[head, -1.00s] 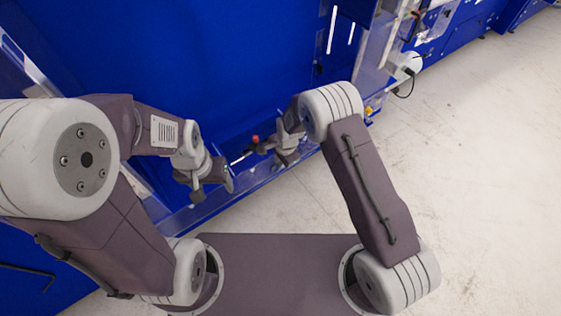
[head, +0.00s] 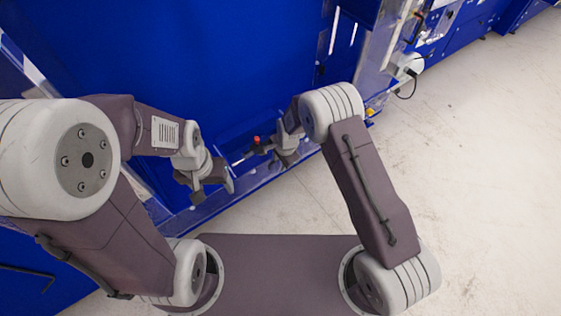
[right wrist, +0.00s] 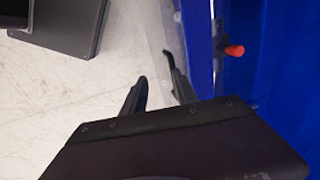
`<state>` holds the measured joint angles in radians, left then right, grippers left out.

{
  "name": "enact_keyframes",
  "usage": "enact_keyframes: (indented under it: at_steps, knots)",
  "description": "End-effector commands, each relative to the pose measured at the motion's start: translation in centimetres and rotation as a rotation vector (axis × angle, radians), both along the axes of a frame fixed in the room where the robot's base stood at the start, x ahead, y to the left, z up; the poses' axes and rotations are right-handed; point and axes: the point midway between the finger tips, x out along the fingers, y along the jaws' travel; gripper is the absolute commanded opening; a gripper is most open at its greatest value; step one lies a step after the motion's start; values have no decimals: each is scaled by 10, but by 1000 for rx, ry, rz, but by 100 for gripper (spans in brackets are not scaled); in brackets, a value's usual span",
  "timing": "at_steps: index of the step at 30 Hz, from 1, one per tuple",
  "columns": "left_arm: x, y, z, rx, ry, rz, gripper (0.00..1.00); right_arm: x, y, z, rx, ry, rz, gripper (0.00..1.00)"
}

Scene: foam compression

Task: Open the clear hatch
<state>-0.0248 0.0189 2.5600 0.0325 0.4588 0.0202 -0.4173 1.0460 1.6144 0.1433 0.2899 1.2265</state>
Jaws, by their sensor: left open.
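A clear panel, which looks like the hatch, shows as a see-through strip in the right wrist view (right wrist: 160,28). In the head view, a clear edge (head: 262,182) runs along the front of the blue machine. My right gripper (right wrist: 157,70) has its two dark fingers apart at the panel's edge; one finger overlaps the clear strip. I cannot tell whether it touches. In the head view, my right gripper (head: 266,150) is beside a red knob (head: 256,139), which also shows in the right wrist view (right wrist: 234,50). My left gripper (head: 213,190) is open and empty, to the left.
The blue machine (head: 200,55) fills the upper left and middle. A white round fitting with a black cable (head: 410,65) is on its right side. Pale open floor (head: 490,180) lies to the right.

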Motion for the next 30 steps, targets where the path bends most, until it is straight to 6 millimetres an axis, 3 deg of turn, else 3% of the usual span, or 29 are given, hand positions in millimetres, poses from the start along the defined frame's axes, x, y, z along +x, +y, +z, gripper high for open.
enact_keyframes:
  at_steps: [4, 30]
  knots:
    - [0, 0, 4, 0, 0, 0, 65, -4, -1, 3, -4, 8, 1, 31]
    - [0, 0, 70, 0, 0, 0, 65, -12, -9, 81, 0, 0, -1, 31]
